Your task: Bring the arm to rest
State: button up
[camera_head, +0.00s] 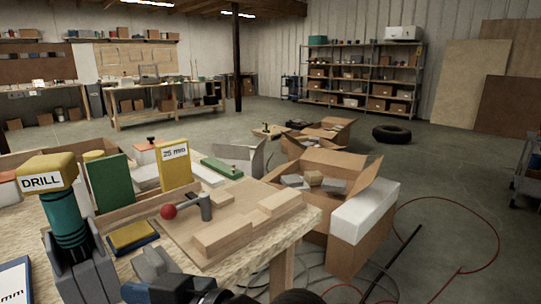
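Grey and black parts that look like the end of my arm, with my gripper (152,268), show at the bottom edge, low over the near side of the wooden workbench (262,250). The fingers cannot be made out clearly, so I cannot tell whether they are open or shut. Nothing can be clearly seen held in them. A teal tool with a yellow top marked DRILL (68,215) stands upright in a grey holder to the left of these parts. The rest of my arm is mostly out of view.
A wooden fixture (230,232) with a red-knobbed lever (168,211) lies on the bench beyond. A yellow block marked 25 mm (175,168) and a green block (110,183) stand behind. An open carton (345,240) stands right of the bench; a red hose (480,225) lies on the floor.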

jog(key=s+d+f+m+t+h, duration=0.4)
jog(key=d+f+m+t, duration=0.3)
jog(key=d, duration=0.5)
jog(key=s+d+f+m+t+h, duration=0.35)
jog(key=d+f+m+h, duration=0.2)
jog(key=d+f, duration=0.4)
jog(key=s+d+r+h, duration=0.2)
jog(key=s+d+h, duration=0.1)
jog(key=s+d, duration=0.6)
jog(key=s+d+r+t+h, duration=0.1)
jog(key=s+d+r+h, duration=0.1)
jog(key=s+d, duration=0.8)
jog(key=shift+r+m+h+p, duration=0.3)
jog(key=shift+r+m+h, duration=0.1)
jog(key=shift+h, duration=0.25)
jog(key=shift+d+t, duration=0.1)
jog(key=shift+t, duration=0.15)
